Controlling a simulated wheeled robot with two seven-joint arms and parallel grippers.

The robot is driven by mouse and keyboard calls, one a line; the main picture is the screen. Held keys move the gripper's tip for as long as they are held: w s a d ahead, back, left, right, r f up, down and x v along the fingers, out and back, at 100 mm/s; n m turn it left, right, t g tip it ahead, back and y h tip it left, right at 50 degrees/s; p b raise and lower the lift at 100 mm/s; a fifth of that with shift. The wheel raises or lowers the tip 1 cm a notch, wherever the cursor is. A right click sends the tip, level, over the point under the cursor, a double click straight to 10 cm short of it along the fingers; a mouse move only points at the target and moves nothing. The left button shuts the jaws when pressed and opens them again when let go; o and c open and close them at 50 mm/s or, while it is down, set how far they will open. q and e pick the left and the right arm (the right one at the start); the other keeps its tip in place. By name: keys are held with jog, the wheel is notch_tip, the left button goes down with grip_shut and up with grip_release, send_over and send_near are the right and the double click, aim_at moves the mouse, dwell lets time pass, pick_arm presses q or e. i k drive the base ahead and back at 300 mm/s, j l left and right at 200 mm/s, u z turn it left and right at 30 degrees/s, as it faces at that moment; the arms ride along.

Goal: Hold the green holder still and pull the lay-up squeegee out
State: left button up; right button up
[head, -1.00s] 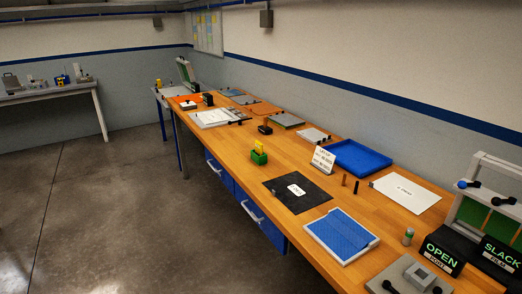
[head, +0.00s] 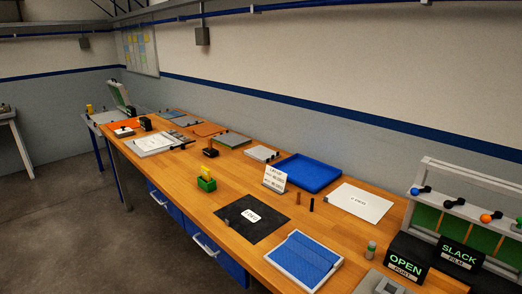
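The green holder (head: 206,184) stands on the wooden bench, left of the black mat. A yellow piece (head: 207,172), which looks like the lay-up squeegee, sits upright in the holder with its upper part showing above it. Its lower part is hidden inside the holder. Neither of my grippers shows in the head view, and nothing touches the holder or the squeegee.
A black mat (head: 251,219) lies right of the holder, with a blue-faced panel (head: 303,261) in front. A white sign (head: 275,178), a blue tray (head: 309,172) and a dark block (head: 210,152) stand farther back. Bare wood surrounds the holder. The bench's front edge is close.

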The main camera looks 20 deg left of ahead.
aim_at(206, 172)
jog(key=i+j+z, duration=0.3)
jog(key=j, duration=0.45)
jog(key=j+z, duration=0.25)
jog(key=j, duration=0.55)
jog(key=i+j+z, duration=0.1)
jog(key=j+z, duration=0.2)
jog(key=j, duration=0.5)
